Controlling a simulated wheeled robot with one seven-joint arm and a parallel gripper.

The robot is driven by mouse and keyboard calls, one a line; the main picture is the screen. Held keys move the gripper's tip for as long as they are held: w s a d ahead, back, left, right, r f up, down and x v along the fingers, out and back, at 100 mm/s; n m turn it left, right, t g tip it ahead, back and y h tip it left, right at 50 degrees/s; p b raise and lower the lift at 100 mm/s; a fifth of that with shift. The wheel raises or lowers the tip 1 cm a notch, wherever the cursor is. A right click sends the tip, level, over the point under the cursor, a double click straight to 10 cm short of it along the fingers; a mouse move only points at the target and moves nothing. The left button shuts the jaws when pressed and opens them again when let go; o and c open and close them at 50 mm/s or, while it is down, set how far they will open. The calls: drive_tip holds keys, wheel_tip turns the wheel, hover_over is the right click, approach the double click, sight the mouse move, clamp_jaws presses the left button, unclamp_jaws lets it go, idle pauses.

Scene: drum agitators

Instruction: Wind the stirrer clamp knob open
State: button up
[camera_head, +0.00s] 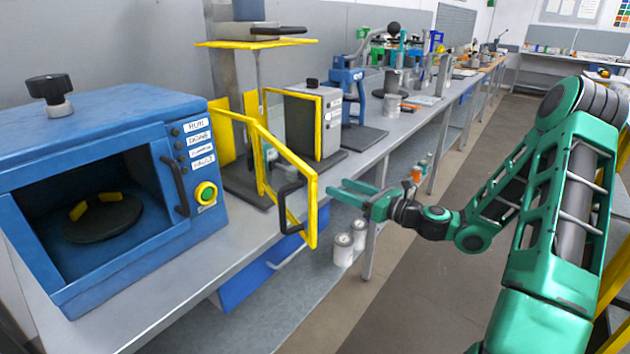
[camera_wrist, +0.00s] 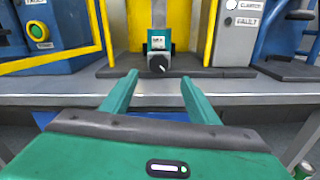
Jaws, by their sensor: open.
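A dark round knob (camera_wrist: 159,65) with a light pointer mark sits on the front of a small teal unit (camera_wrist: 160,42), low between the yellow guard panels in the wrist view. A black knob (camera_head: 50,87) also stands on top of the blue cabinet at the left; no label shows which knob is the stirrer clamp's. My gripper (camera_head: 338,187) is open and empty, in front of the bench and right of the yellow guard door. In the wrist view its two fingers (camera_wrist: 158,88) point toward the unit's knob, apart from it.
The yellow guard door (camera_head: 312,222) with a black handle swings out past the bench edge, close to my fingers. The blue cabinet (camera_head: 90,145) stands left, a white cabinet (camera_head: 328,125) behind. Cans (camera_head: 343,250) stand below the bench. The aisle is clear.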

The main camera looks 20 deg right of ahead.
drive_tip(key=x, duration=1)
drive_tip(key=c, duration=1)
